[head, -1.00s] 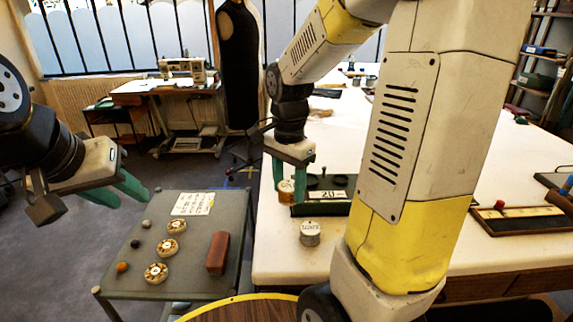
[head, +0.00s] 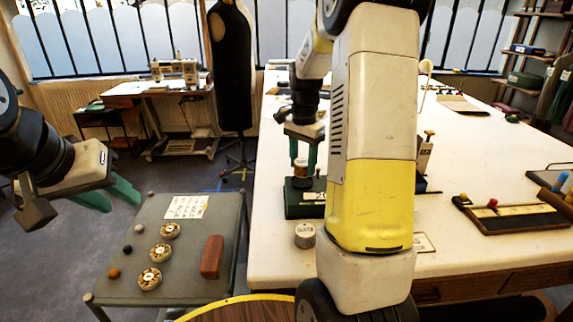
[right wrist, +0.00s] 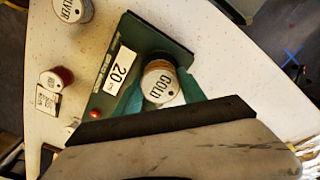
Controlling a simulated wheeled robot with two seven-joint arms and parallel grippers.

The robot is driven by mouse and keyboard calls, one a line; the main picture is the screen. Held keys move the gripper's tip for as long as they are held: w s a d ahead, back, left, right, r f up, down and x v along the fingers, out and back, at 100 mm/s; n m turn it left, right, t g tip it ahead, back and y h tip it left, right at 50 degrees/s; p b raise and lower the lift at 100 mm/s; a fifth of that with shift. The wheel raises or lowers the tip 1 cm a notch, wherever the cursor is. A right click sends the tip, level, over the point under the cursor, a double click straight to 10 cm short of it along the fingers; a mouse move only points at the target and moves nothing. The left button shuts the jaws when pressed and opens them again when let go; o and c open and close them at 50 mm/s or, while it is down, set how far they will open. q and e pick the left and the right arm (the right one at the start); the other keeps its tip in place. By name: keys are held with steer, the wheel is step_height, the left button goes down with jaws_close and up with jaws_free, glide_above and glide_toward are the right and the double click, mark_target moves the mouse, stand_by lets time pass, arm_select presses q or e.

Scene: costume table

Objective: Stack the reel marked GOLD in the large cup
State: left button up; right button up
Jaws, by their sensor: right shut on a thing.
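The reel marked GOLD (right wrist: 160,84) is between the green fingers of my right gripper (head: 302,160), which is shut on it. It also shows in the head view (head: 301,168), upright over the green stand (head: 297,206) marked 20. A dark round cup (head: 301,183) is directly below the reel, mostly hidden by it and the fingers. I cannot tell whether the reel touches or enters the cup, nor see the other cups clearly behind my arm. My left gripper (head: 115,194) is open and empty, above the left edge of the grey side table.
A reel marked SILVER (head: 305,235) stands in front of the stand. The grey side table (head: 190,275) holds several round reels, small balls, a brown block (head: 212,256) and a paper sheet. A tray (head: 515,218) lies at right.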

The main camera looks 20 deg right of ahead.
mark_target(302, 174)
steer(key=shift+f, duration=1.35)
steer(key=shift+f, duration=0.1)
steer(key=shift+s+f, duration=0.15)
steer(key=shift+f, duration=0.4)
